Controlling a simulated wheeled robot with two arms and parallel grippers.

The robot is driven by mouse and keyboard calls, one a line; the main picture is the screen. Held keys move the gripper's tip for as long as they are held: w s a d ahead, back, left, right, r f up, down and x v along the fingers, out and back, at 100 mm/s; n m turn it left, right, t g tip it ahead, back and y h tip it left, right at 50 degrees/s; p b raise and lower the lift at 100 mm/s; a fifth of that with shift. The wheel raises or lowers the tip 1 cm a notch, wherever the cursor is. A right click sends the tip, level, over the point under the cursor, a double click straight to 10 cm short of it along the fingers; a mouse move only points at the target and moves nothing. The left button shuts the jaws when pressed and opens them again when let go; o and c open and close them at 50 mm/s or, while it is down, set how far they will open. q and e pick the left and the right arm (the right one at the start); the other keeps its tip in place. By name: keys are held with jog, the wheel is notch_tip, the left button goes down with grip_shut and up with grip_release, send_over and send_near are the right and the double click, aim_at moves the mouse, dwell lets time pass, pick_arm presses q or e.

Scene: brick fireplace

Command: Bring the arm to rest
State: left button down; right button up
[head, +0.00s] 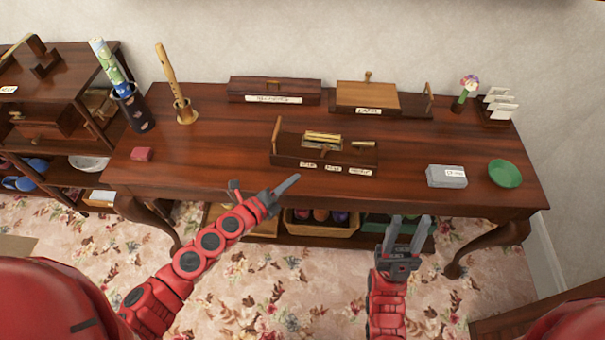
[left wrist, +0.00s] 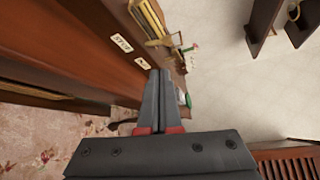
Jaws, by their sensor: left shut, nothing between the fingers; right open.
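My left arm comes in from the left in the head view. Its gripper (head: 286,187) is shut and empty at the front edge of the wooden table (head: 220,150), with its fingers pointing up and to the right. In the left wrist view the two fingers of this gripper (left wrist: 157,72) lie together with nothing between them. My right gripper (head: 408,232) is in front of the table, to the right of the middle. Its two fingers point up toward the table edge, apart and empty.
A wooden box with brass rods (head: 322,164) stands mid-table. A grey box (head: 446,176) and a green bowl (head: 505,173) are at the right. A small red block (head: 141,154) and a dark cup (head: 137,112) are at the left. A basket (head: 320,227) sits below.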

pick_arm(q)
jog(key=shift+s+a+r, duration=0.15)
jog(key=shift+s+a, duration=0.25)
jog(key=shift+s, duration=0.15)
